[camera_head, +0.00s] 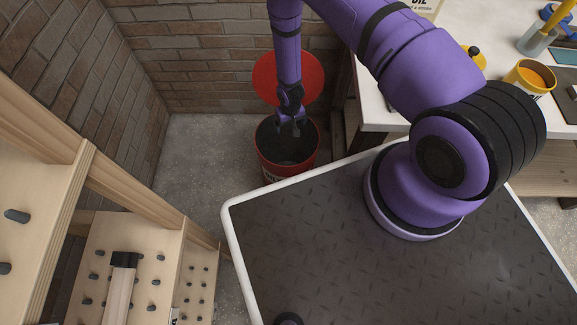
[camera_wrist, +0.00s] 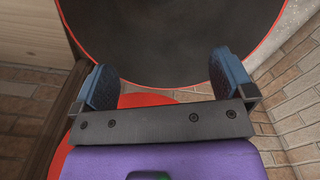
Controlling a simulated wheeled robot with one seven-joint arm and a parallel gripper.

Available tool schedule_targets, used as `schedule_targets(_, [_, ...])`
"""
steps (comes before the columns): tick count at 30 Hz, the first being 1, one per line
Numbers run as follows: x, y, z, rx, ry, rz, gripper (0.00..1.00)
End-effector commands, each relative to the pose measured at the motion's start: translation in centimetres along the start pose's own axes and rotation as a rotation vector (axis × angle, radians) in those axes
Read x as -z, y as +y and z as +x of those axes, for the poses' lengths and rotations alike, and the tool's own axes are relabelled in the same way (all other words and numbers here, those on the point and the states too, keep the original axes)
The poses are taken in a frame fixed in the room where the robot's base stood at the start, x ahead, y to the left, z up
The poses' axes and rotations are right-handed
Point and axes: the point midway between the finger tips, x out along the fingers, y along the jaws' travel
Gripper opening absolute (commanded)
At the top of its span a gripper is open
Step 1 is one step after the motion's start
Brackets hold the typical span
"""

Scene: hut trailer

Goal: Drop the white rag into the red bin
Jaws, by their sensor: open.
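The red bin (camera_head: 268,168) stands on the floor against the brick wall, with its round red lid (camera_head: 308,75) raised behind it. My gripper (camera_head: 290,129) points down over the bin's mouth. In the wrist view the two blue-padded fingers of my gripper (camera_wrist: 163,78) are spread wide with nothing between them. The dark inside of the bin (camera_wrist: 185,38) fills the space beyond the fingers, and part of the red lid (camera_wrist: 150,99) shows behind them. I do not see the white rag in either view; the bin's bottom is too dark to make out.
A white-topped workbench (camera_head: 376,112) with a yellow can (camera_head: 528,78) and other items is right of the bin. A wooden pegboard rack (camera_head: 135,255) stands at the left. Brick walls close in behind the bin. Bare concrete floor (camera_head: 195,150) lies left of the bin.

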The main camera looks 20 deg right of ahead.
Motion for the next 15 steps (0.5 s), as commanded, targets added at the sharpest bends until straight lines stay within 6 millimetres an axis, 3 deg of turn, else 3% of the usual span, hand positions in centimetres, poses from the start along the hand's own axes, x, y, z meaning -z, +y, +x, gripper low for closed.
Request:
schedule_targets(6, [0.1, 0.0, -3.6, 0.000, 0.001, 0.002, 1.00])
schedule_targets(15, [0.0, 0.0, -5.4, 0.000, -0.001, 0.001, 1.00])
